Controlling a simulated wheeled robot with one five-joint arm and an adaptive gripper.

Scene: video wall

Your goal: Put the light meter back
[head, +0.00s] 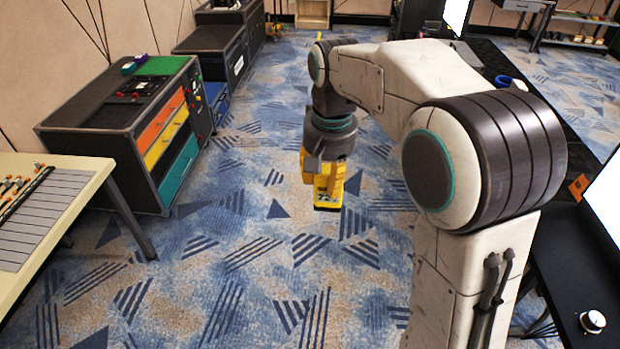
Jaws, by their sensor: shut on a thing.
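My gripper (325,158) hangs pointing down from my arm, over the open carpet in the middle of the head view. It is shut on a yellow device with a dark lower end (330,187), which looks like the light meter. The device is held upright, well clear of any furniture. Its markings are too small to read, and the gripper hides its upper part. The fingers are hard to tell apart from it.
A black cabinet (112,117) with orange, yellow and teal drawers stands at left, a green mat (163,65) on top. A pale table (60,225) is at lower left. A black table (575,285) with a white round object (592,321) is at right. Carpet between is clear.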

